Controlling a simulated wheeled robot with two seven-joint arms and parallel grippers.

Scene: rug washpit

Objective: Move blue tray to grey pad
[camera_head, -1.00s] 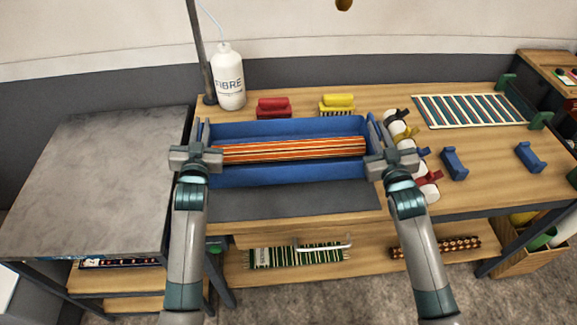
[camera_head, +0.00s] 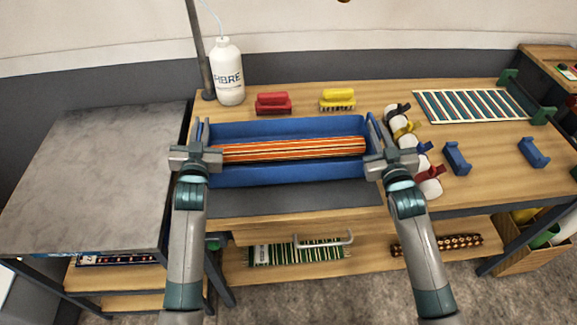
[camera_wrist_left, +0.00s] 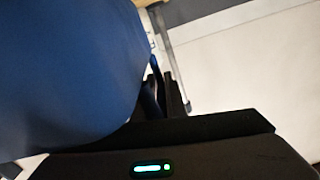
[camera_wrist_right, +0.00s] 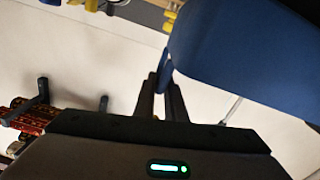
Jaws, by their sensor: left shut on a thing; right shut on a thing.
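The blue tray (camera_head: 290,175) is a long open trough holding a rolled orange striped rug (camera_head: 295,149). It lies lengthwise across the front of the wooden table, over the back part of the dark grey pad (camera_head: 290,198). My left gripper (camera_head: 197,157) is shut on the tray's left end and my right gripper (camera_head: 388,161) on its right end. The tray's blue side fills the left of the left wrist view (camera_wrist_left: 60,70) and the upper right of the right wrist view (camera_wrist_right: 240,60). I cannot tell whether its underside touches the pad.
Behind the tray stand a white bottle (camera_head: 228,75), a red brush (camera_head: 273,104) and a yellow brush (camera_head: 337,99). Coloured clips on white rolls (camera_head: 408,145) sit close beside its right end. A grey-topped table (camera_head: 95,175) stands left. A drawer handle (camera_head: 323,240) projects in front.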

